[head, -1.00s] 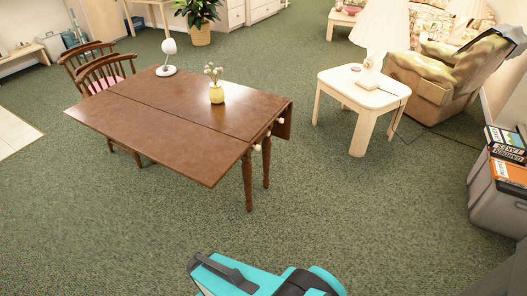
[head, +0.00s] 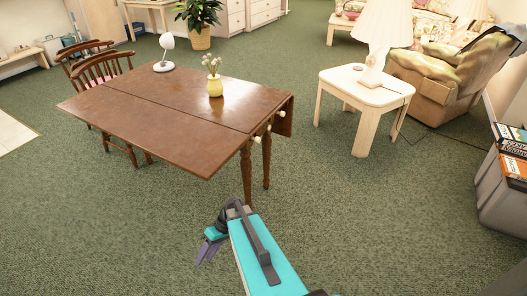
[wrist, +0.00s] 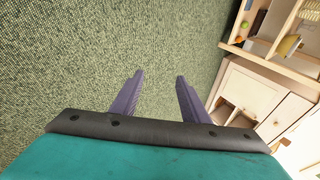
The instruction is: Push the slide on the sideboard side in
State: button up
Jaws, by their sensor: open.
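The brown drop-leaf table (head: 150,133) stands at the left centre of the head view. At its right end, small pale knobs show below the top, a nearer knob (head: 257,140) and a farther knob (head: 282,114). They appear to be slide ends; I cannot tell which is on the sideboard side. My gripper (head: 207,252) is in front of the table, low over the carpet and apart from it. In the wrist view its purple fingers (wrist: 158,78) are spread with nothing between them. The table is not recognisable in that view.
A pale side table (head: 362,95) and an armchair (head: 450,75) are at right. A pale cabinet (wrist: 257,100) shows in the wrist view. Carpet in front is clear.

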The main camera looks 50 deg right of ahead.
jog(key=w+d+r+t+b, duration=0.2)
jog(key=w+d, duration=0.1)
jog(key=d, duration=0.3)
jog(key=w+d+r+t+b, duration=0.1)
jog(key=w+d+t+b, duration=0.1)
jog(key=w+d+t, duration=0.3)
jog(key=n+t+h+b, duration=0.3)
jog(key=n+t+b, duration=0.2)
jog(key=t+b, duration=0.55)
send_near(260, 141)
jog(key=s+d+r+g+b, duration=0.1)
jog(key=s, duration=0.5)
jog(key=shift+w+d+r, duration=0.1)
jog(key=shift+r, duration=0.1)
jog(key=shift+w, duration=0.1)
jog(key=b+x, duration=0.1)
jog(key=x, duration=1.2)
jog(key=shift+w+f, duration=0.1)
jog(key=shift+w, duration=0.2)
